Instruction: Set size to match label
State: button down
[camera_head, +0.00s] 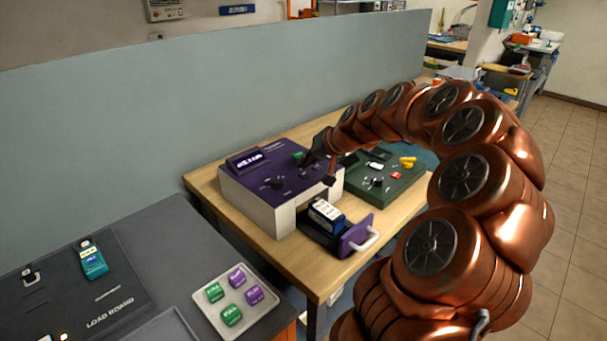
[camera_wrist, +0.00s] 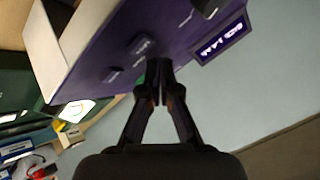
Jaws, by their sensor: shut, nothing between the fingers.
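A tester with a purple top (camera_head: 262,171) and white sides stands on the wooden table. It has a lit display (camera_head: 247,160), a dark knob (camera_head: 276,183) and small controls at its right. In the wrist view its panel (camera_wrist: 100,50) fills the upper part, with the display (camera_wrist: 222,42) and a dark raised control (camera_wrist: 141,43). A dark blue battery with a white label (camera_head: 326,212) sits in the pulled-out drawer (camera_head: 356,236); the label's text is too small to read. My gripper (camera_wrist: 160,84) is shut and empty, close to the panel's controls. I cannot tell whether it touches one.
A green device (camera_head: 390,187) with red and yellow parts stands close on the right. At front left are a load board (camera_head: 110,310) with a teal battery (camera_head: 93,260) and a tray (camera_head: 207,322) of green and purple blocks. A grey partition (camera_head: 120,120) stands behind.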

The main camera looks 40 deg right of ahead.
aim_at(305, 175)
jog(key=shift+r+p, duration=0.45)
jog(key=shift+r, duration=2)
jog(key=shift+a, duration=0.15)
jog(key=a, duration=0.3)
jog(key=s+a+n+g, duration=0.1)
jog(key=a, duration=0.3)
jog(key=s+a+n+g+y, duration=0.1)
jog(key=a, duration=0.2)
jog(key=shift+s+a+f, duration=0.15)
jog(key=shift+s+a, duration=0.05)
jog(key=shift+a, duration=0.15)
jog(key=s+a+f+n+g, duration=0.2)
jog(key=s+a+f+g, duration=0.1)
jog(key=s+a, duration=0.55)
jog(key=s+a+f+n+g, duration=0.2)
jog(key=s+a+f+g, duration=0.1)
jog(key=s+a, duration=0.6)
jog(key=s+d+f+g+h, duration=0.1)
jog(key=s+f+g+h, duration=0.1)
jog(key=s, duration=1.4)
jog(key=shift+s+f+g+h, duration=0.2)
jog(key=shift+f+g+h, duration=0.2)
jog(key=shift+f+h, duration=0.35)
jog(key=shift+d+f, duration=0.1)
jog(key=shift+d, duration=0.1)
